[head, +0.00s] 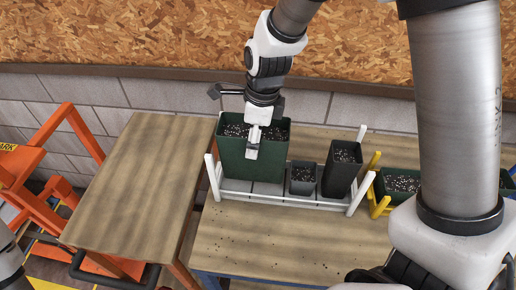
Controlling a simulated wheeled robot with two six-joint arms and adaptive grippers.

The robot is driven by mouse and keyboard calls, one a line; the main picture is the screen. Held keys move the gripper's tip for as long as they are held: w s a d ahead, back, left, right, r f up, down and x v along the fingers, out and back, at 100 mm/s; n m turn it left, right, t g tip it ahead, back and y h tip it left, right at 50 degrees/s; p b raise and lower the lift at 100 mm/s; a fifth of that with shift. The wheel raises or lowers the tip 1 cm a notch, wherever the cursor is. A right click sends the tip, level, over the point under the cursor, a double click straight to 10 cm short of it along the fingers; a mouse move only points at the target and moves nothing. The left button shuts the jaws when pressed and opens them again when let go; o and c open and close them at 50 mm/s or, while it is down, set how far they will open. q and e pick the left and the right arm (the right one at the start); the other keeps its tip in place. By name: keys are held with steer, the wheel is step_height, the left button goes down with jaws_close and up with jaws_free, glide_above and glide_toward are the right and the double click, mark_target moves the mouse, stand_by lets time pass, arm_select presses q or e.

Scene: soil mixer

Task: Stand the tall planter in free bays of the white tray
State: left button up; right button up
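The tall green planter (238,160), filled with speckled soil, is upright within the left part of the white tray (285,201). I cannot tell whether its base touches the tray floor. My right gripper (253,150) is at its front wall, with a pale finger outside; the other finger is hidden. It appears shut on the wall. A small dark pot (303,181) stands to the right of the planter in the tray, and a taller black pot (338,180) stands at the tray's right end. My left gripper is out of view.
A yellow tray (378,207) with a low green planter (402,183) stands to the right, partly hidden by my arm. The wooden table (270,240) is clear in front, with soil crumbs. A bare wooden table (140,185) and orange frame (45,150) are left.

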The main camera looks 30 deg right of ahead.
steer(key=f, duration=0.4)
steer(key=w+f, duration=0.1)
steer(key=f, duration=0.1)
steer(key=shift+w+f, duration=0.15)
steer(key=shift+w, duration=0.1)
steer(key=shift+s+r, duration=0.35)
steer(key=shift+s, duration=0.35)
steer(key=o, duration=1.6)
steer(key=shift+f, duration=0.2)
steer(key=shift+c, duration=0.2)
steer(key=shift+o, duration=0.7)
steer(key=shift+w+f, duration=0.1)
steer(key=shift+w, duration=0.35)
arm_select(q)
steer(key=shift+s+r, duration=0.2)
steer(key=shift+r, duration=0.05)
arm_select(e)
steer(key=shift+s, duration=0.25)
